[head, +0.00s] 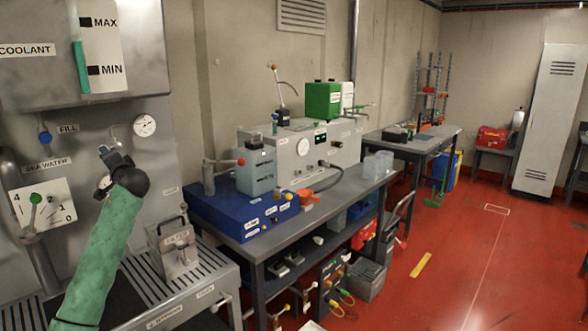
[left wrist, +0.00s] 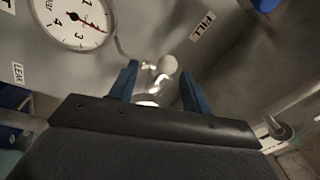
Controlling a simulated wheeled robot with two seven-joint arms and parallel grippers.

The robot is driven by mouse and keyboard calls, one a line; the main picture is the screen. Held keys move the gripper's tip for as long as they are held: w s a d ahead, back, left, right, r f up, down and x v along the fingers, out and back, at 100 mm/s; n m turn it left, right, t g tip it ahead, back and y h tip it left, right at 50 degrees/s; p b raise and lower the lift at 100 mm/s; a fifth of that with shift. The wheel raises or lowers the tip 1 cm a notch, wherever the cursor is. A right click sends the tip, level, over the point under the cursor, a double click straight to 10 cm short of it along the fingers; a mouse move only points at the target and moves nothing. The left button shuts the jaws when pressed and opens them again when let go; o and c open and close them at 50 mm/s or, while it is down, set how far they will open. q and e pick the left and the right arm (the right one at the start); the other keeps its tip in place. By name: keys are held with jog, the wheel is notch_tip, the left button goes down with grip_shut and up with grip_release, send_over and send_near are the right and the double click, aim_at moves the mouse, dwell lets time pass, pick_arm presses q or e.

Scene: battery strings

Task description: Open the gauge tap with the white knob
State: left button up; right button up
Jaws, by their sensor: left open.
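The gauge tap's white knob (left wrist: 167,64) shows in the left wrist view on a small shiny metal fitting (left wrist: 152,90). My left gripper (left wrist: 160,76) is open, with one blue finger on each side of the knob in that view. I see no finger clearly touching it, and the depth is hard to judge. The white pressure gauge (left wrist: 72,20) with a red needle is to the left of the tap there. In the head view the gauge (head: 145,125) is on the grey panel, just right of and above my left gripper (head: 108,150). My right gripper is not in view.
A blue knob (head: 44,137) sits beside the FILL label (head: 68,129). The sea water lever with a green knob (head: 36,198) is lower left. A grey metal container (head: 174,250) stands on the slatted bench below.

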pick_arm(q)
jog(key=d+f+n+h, duration=0.2)
jog(key=d+f+h, duration=0.6)
jog(key=d, duration=0.4)
jog(key=s+d+f+g+h, duration=0.15)
jog(key=s+d+f, duration=0.35)
jog(key=f, duration=0.6)
jog(key=s+d+f+g+h, duration=0.1)
jog(key=s+d+f+h, duration=0.15)
jog(key=d+f, duration=0.6)
jog(key=s+d+f+g+h, duration=0.1)
jog(key=s+d+f, duration=0.35)
jog(key=f, duration=0.95)
jog(key=s+d+f+g+h, duration=0.15)
jog(key=s+d+f, duration=0.35)
jog(key=s+f, duration=0.6)
jog(key=s+d+f+g+h, duration=0.15)
jog(key=s+d+f, duration=0.35)
jog(key=s+f, duration=0.65)
jog(key=s+d+f+g, duration=0.1)
jog(key=s+f, duration=0.3)
jog(key=s, duration=0.4)
jog(key=s+d+f+g, duration=0.1)
jog(key=s+f, duration=0.3)
jog(key=s, duration=0.5)
jog(key=s+d+f+g, duration=0.1)
jog(key=s+f, duration=0.3)
jog(key=s, duration=0.5)
jog(key=shift+d+f+g, duration=0.25)
jog(key=shift+g, duration=0.6)
